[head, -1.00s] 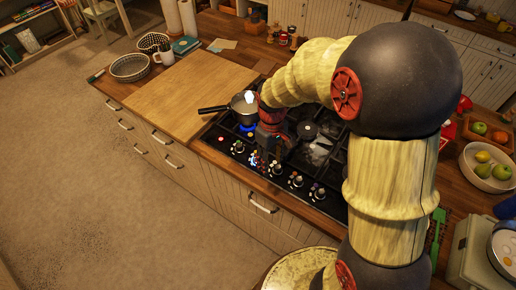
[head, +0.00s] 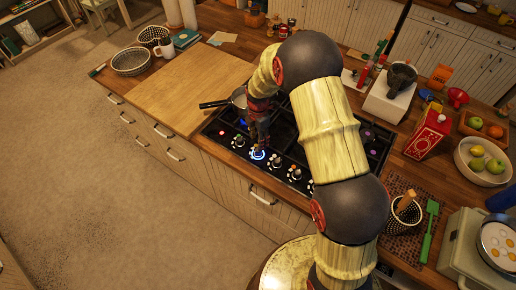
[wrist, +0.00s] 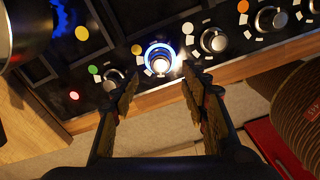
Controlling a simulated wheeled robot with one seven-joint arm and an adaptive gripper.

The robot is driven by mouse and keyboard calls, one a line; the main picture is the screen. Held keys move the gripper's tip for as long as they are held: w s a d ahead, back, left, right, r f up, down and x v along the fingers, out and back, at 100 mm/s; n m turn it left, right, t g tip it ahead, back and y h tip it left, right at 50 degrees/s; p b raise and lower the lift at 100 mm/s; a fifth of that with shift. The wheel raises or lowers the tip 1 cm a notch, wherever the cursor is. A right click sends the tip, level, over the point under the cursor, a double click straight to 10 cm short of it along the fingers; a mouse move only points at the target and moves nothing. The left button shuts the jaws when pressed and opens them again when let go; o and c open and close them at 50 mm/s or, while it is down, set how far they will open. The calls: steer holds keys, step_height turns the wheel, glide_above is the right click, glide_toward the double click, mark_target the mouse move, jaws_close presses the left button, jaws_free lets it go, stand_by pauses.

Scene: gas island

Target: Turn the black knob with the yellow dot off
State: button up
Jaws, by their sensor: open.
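The cooktop's front panel (wrist: 231,37) carries a row of knobs with coloured dots. One knob (wrist: 160,62) has a bright blue-white glowing ring and a yellow-orange dot (wrist: 136,49) at its upper left. It also glows in the head view (head: 258,154). My gripper (wrist: 160,84) is open, its two fingers pointing at this knob, one on each side in the picture; I see no contact. In the head view my gripper (head: 258,140) is over the front panel, partly hidden by my arm. The knob's exact turn angle is washed out by the glow.
A knob with a green dot (wrist: 112,82) is close on the left, and one with a white dot (wrist: 213,40) close on the right. A pan (head: 238,99) stands on the left burner with a blue flame below. A red carton (head: 427,134) stands right of the cooktop.

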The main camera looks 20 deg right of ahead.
step_height(320, 180, down, 7)
steer(key=shift+r+p, duration=0.1)
steer(key=shift+p, duration=0.2)
steer(key=shift+c, duration=0.8)
steer(key=c, duration=1)
